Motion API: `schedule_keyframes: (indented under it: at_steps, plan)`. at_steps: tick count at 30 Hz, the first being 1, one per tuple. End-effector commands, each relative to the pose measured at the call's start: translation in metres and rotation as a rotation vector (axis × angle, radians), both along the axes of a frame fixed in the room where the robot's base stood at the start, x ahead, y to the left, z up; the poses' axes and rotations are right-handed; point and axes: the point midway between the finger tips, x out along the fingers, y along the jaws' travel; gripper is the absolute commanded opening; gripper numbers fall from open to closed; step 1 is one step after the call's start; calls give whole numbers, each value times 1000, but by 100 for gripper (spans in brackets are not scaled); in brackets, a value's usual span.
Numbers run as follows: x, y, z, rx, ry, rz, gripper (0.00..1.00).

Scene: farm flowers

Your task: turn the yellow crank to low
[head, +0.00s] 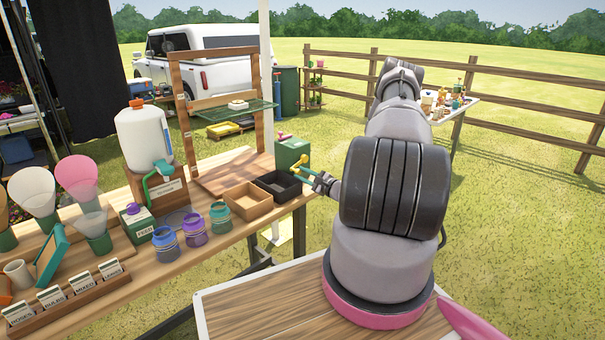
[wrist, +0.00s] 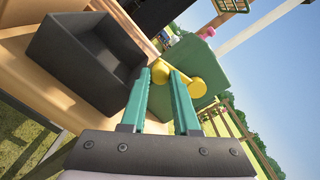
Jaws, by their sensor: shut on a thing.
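The yellow crank (wrist: 198,89) is on the side of a green box (wrist: 205,65) with a pink knob on top. In the wrist view a yellow arm runs left from the crank's round end to a yellow knob between my fingertips. My gripper (wrist: 168,76) has teal fingers and is shut on this knob end. In the head view the crank (head: 303,160) shows at the right side of the green box (head: 290,150), with my gripper (head: 298,171) at it. No low mark can be read, so the setting cannot be told.
A black tray (head: 278,184) and a tan tray (head: 248,201) stand close beside the green box on the wooden table (head: 215,245). Several jars, such as a teal one (head: 220,218), stand to the left. Open grass lies to the right of the table.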

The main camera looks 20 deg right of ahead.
Motion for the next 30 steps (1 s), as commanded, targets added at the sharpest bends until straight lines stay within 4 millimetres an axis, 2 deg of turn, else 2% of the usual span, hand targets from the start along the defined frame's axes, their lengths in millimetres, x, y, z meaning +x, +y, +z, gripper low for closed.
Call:
schedule_keyframes:
  at_steps: [17,18,19,20,30]
  plan:
    - [-1,-1,-3,-30,-8,0,0]
    - [-1,-1,-3,-30,-9,1,44]
    - [-1,-1,-3,-30,-9,1,56]
    - [-1,-1,-3,-30,-9,1,59]
    - [-1,0,-3,-25,-5,2,59]
